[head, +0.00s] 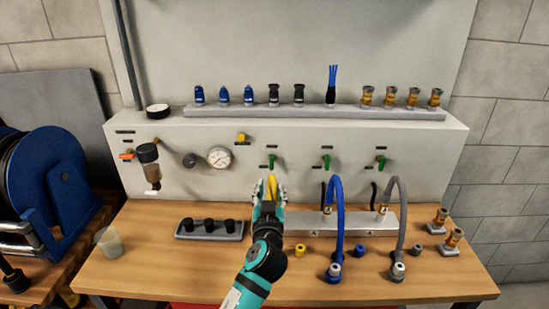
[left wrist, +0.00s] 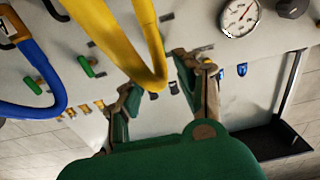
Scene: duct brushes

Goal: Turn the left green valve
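Three green valves sit in a row on the grey wall panel. The left green valve (head: 272,160) is just above my left gripper (head: 270,187) in the head view, and its handle looks upright. My left gripper's fingers (left wrist: 165,85) are spread apart in the left wrist view. A yellow hose (head: 271,184) is bent in a loop in front of the panel; in the left wrist view the loop (left wrist: 150,60) hangs between and ahead of the fingers. I cannot tell whether they touch it. Two green handles (left wrist: 88,66) show there too. My right gripper is not in view.
The middle valve (head: 326,161) and right valve (head: 381,161) are to the right. A blue hose (head: 337,205) and a grey hose (head: 399,205) arch over the bench (head: 180,275). A gauge (head: 219,157) is left of the valves. A black-capped block (head: 208,237) lies on the bench.

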